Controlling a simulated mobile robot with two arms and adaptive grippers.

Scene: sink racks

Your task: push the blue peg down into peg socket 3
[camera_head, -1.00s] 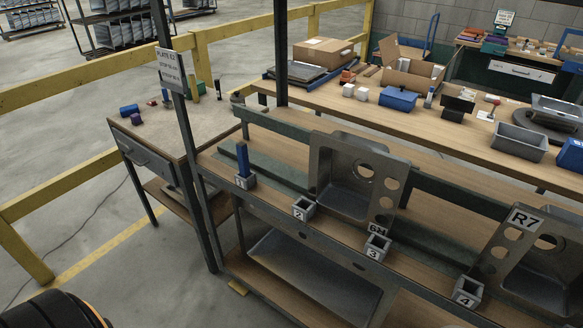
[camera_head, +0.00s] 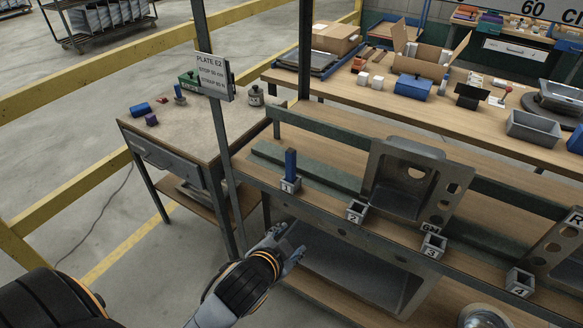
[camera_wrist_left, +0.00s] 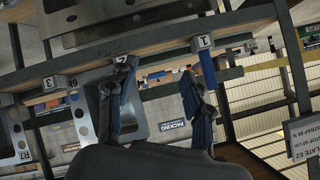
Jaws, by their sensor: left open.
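The blue peg (camera_head: 291,164) stands upright in peg socket 1 (camera_head: 290,185), near the left end of the rack rail. Peg socket 3 (camera_head: 433,246) is farther right on the same rail and looks empty. My left gripper (camera_head: 284,240) is below and in front of the rail, under socket 1, apart from the peg. In the left wrist view my left gripper (camera_wrist_left: 158,95) has its fingers spread with nothing between them. The blue peg (camera_wrist_left: 207,68) shows there beyond the right-hand finger. My right gripper is not in view.
Socket 2 (camera_head: 356,211) and socket 4 (camera_head: 519,282) sit on the rail, with a grey metal sink plate (camera_head: 448,178) behind it. An upright post with a sign (camera_head: 213,76) stands left of the peg. A side table (camera_head: 215,115) is at the left.

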